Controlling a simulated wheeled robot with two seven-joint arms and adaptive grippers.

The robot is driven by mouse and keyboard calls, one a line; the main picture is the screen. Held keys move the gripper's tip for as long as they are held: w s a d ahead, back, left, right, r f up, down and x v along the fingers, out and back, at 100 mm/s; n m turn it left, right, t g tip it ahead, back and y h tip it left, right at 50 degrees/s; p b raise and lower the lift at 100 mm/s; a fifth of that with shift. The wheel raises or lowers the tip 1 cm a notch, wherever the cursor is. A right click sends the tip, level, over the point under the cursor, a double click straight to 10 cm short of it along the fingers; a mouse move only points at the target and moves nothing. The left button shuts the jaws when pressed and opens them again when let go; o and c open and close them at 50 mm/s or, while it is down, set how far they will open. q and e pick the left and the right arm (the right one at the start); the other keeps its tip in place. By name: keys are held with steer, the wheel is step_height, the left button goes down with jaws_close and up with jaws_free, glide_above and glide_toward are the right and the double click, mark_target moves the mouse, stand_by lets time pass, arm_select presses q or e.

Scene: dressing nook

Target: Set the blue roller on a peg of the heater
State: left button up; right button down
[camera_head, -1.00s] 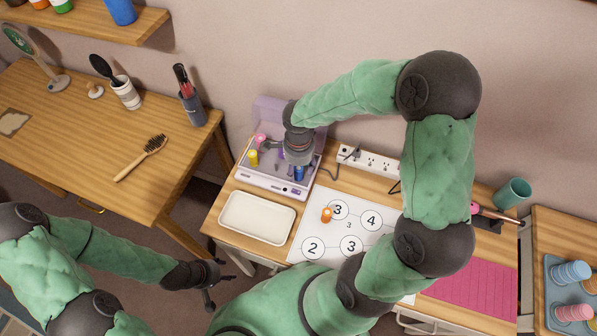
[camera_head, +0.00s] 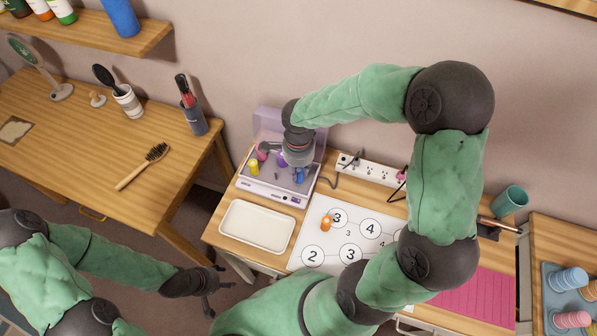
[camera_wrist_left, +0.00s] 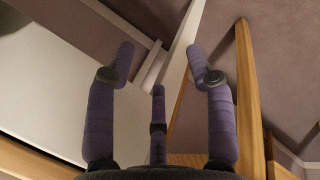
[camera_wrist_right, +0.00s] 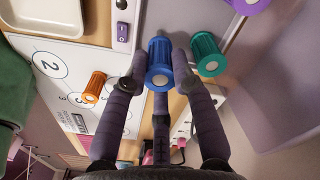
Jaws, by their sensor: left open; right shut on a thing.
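The heater (camera_head: 268,190) is a pale lilac open box with a raised lid, at the back left of the middle desk. My right gripper (camera_head: 299,168) is over its right part, pointing down. It is shut on the blue roller (camera_head: 300,176), which sits between the fingers in the right wrist view (camera_wrist_right: 159,62). I cannot tell whether the roller touches a peg. Yellow (camera_head: 254,167), pink (camera_head: 262,151) and purple (camera_head: 283,158) rollers stand in the heater. A teal roller (camera_wrist_right: 207,55) is beside the blue one. My left gripper (camera_head: 216,287) is open and empty, low in front of the desk.
An empty cream tray (camera_head: 257,226) lies in front of the heater. A numbered white mat (camera_head: 335,237) with an orange roller (camera_head: 326,222) is right of it. A power strip (camera_head: 371,170) runs behind. A brush (camera_head: 143,167) lies on the left table.

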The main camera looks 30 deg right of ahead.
mark_target(298, 176)
steer(key=shift+r+b, duration=0.9)
steer(key=shift+r, duration=0.15)
stand_by(0.5)
stand_by(1.3)
steer(key=shift+f+b, duration=2.45)
steer(key=shift+f, duration=0.45)
steer(key=c, duration=0.9)
jaws_free()
steer(key=shift+c, duration=0.2)
